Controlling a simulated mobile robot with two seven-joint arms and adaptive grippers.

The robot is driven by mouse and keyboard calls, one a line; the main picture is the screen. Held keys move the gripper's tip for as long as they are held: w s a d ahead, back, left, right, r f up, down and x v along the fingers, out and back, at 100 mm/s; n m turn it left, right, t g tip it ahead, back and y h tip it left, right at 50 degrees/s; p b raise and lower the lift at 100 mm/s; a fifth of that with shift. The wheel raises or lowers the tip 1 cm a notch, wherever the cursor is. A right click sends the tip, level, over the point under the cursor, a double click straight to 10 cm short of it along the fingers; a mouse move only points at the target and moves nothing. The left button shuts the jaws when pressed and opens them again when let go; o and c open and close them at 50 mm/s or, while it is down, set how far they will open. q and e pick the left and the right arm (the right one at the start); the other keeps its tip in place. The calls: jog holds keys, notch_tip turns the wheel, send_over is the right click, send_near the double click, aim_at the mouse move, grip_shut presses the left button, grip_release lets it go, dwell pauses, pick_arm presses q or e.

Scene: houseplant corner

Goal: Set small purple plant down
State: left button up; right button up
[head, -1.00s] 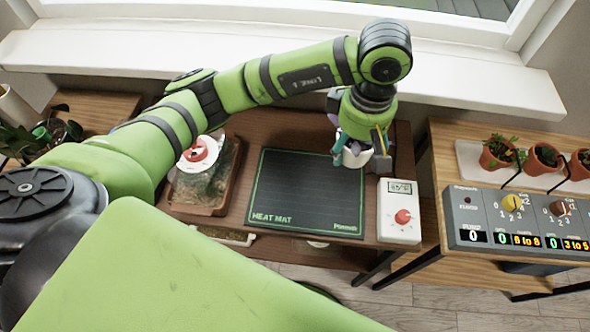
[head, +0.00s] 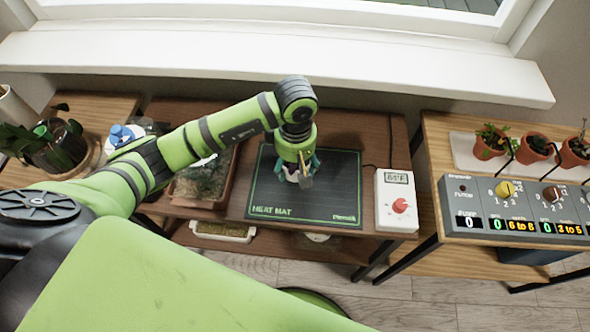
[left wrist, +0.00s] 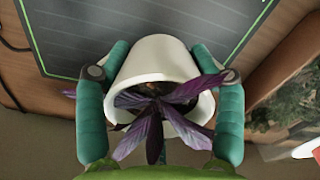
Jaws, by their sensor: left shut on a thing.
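The small purple plant is in a white pot (left wrist: 155,58), with dark purple leaves (left wrist: 145,130) spreading over the rim towards the camera. My left gripper (left wrist: 160,62) is shut on the pot, with a teal finger on either side. In the head view the gripper (head: 299,174) is over the middle of the dark heat mat (head: 268,198), and little of the pot (head: 293,178) shows. I cannot tell whether the pot's base touches the mat. My right gripper is in neither view.
A white thermostat with a red knob (head: 397,205) stands right of the mat. A planted tray (head: 205,185) lies to its left, partly behind my arm. A grey control box (head: 515,210) and several terracotta pots (head: 535,148) are on the right shelf. The mat around the gripper looks bare.

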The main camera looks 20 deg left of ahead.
pick_arm(q)
notch_tip(320, 180, down, 3)
jog(key=shift+f+p, duration=0.15)
jog(key=shift+p, duration=0.25)
jog(key=shift+f, duration=0.35)
jog(key=shift+f, duration=0.15)
jog(key=o, duration=1.4)
jog(key=shift+c, duration=0.2)
